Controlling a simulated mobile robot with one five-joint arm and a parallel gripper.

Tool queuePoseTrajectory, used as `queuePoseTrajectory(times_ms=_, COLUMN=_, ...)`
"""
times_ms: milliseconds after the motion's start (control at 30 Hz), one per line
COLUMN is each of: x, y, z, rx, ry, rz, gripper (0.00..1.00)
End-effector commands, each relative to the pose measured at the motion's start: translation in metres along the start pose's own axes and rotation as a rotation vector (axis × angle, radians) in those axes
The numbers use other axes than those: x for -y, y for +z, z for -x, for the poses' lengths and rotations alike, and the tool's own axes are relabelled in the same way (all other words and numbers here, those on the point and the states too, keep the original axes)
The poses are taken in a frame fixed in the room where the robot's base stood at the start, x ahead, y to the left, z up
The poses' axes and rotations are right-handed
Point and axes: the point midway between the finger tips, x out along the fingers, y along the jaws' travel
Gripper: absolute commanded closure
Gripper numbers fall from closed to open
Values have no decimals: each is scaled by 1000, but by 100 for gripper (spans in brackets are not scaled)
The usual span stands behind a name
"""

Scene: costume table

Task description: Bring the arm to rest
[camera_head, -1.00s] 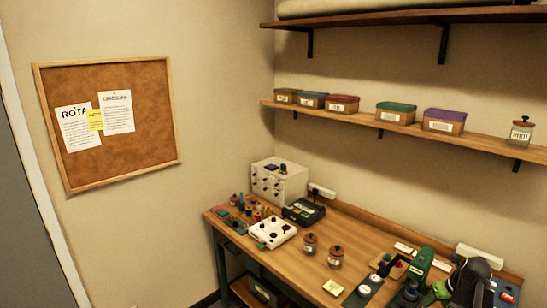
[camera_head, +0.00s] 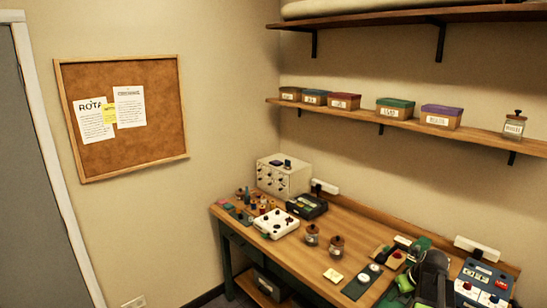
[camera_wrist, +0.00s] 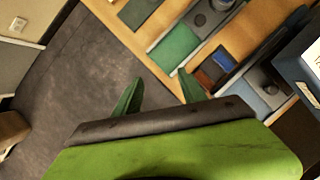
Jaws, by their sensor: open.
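My gripper (camera_wrist: 163,92) shows in the wrist view with its two green fingers spread apart and nothing between them. Bare grey floor lies beyond the fingers, with the table edge to their right. In the head view, my dark and green arm (camera_head: 432,278) is at the bottom right, in front of the wooden table (camera_head: 370,240). It hides part of the table's right side. The fingertips cannot be made out there.
A shelf (camera_head: 360,118) with several boxes hangs above. Floor (camera_wrist: 75,80) left of the table is clear.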

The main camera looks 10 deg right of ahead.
Motion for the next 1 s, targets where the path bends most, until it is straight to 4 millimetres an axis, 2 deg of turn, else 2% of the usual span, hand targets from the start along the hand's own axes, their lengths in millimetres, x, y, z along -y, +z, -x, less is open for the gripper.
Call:
queuePoseTrajectory(times_ms=33, x=-22, y=7, z=-13, rx=-1, ry=13, rz=36, gripper=51)
queuePoseTrajectory(times_ms=67, x=-35, y=12, z=-18, rx=-3, ry=20, rz=56, gripper=51)
queuePoseTrajectory(times_ms=167, x=-89, y=26, z=-38, rx=-13, ry=50, rz=145, gripper=51)
queuePoseTrajectory(times_ms=267, x=-163, y=35, z=-62, rx=-35, ry=90, rz=335, gripper=51)
queuePoseTrajectory(times_ms=300, x=-198, y=34, z=-71, rx=-46, ry=110, rz=455, gripper=51)
queuePoseTrajectory(times_ms=367, x=-250, y=29, z=-83, rx=-64, ry=141, rz=679, gripper=51)
queuePoseTrajectory(times_ms=400, x=-285, y=22, z=-90, rx=-75, ry=165, rz=856, gripper=51)
queuePoseTrajectory(times_ms=500, x=-356, y=-4, z=-98, rx=-99, ry=233, rz=1366, gripper=51)
queuePoseTrajectory(times_ms=533, x=-370, y=-11, z=-99, rx=-102, ry=253, rz=1511, gripper=51)
queuePoseTrajectory(times_ms=600, x=-392, y=-27, z=-98, rx=-109, ry=302, rz=1829, gripper=51)
queuePoseTrajectory(times_ms=667, x=-400, y=-40, z=-95, rx=-111, ry=348, rz=2082, gripper=51)
queuePoseTrajectory(times_ms=800, x=-390, y=-59, z=-85, rx=-96, ry=468, rz=2582, gripper=51)
queuePoseTrajectory(times_ms=900, x=-386, y=-66, z=-82, rx=-62, ry=549, rz=2848, gripper=51)
queuePoseTrajectory(times_ms=1000, x=-385, y=-68, z=-81, rx=-20, ry=602, rz=3015, gripper=51)
